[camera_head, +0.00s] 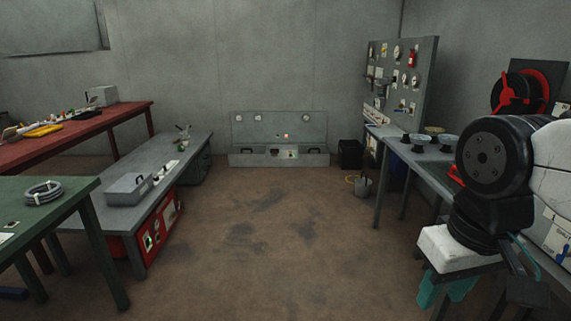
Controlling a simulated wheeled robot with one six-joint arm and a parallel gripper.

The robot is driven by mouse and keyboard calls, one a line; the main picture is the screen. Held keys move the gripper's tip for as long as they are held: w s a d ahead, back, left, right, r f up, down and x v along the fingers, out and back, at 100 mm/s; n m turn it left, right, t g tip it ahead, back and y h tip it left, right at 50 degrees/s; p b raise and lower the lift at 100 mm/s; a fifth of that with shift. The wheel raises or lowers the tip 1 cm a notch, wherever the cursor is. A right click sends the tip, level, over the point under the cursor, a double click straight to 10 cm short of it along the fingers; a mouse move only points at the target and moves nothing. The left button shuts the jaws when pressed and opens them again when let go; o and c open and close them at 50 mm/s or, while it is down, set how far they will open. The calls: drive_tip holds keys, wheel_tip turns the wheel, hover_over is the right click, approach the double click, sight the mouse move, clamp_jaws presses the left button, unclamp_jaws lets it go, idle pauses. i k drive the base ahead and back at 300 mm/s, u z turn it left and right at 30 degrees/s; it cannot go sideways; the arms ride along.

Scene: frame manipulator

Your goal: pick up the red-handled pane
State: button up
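I cannot make out for certain a red-handled pane. A dark upright panel (541,80) at the back right carries a red spoked wheel (512,92). A small red piece (456,174) on the right bench is mostly hidden behind my arm. My arm fills the right side of the view, with a black round joint and white links. What looks like my gripper (446,291) is at the lower right, a white block with teal parts below it. Its fingertips do not show clearly, and I see nothing held in it.
The grey right bench (400,150) holds several bowl-like things. A tool board (402,80) stands behind it. A red table (75,133), a grey low bench (165,180) and a green table (60,205) line the left. The middle floor (265,230) is clear.

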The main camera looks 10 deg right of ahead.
sight(447, 174)
drive_tip(key=z, duration=0.1)
drive_tip(key=i, duration=1.95)
drive_tip(key=z, duration=0.7)
drive_tip(key=i, duration=1.6)
drive_tip(key=z, duration=0.4)
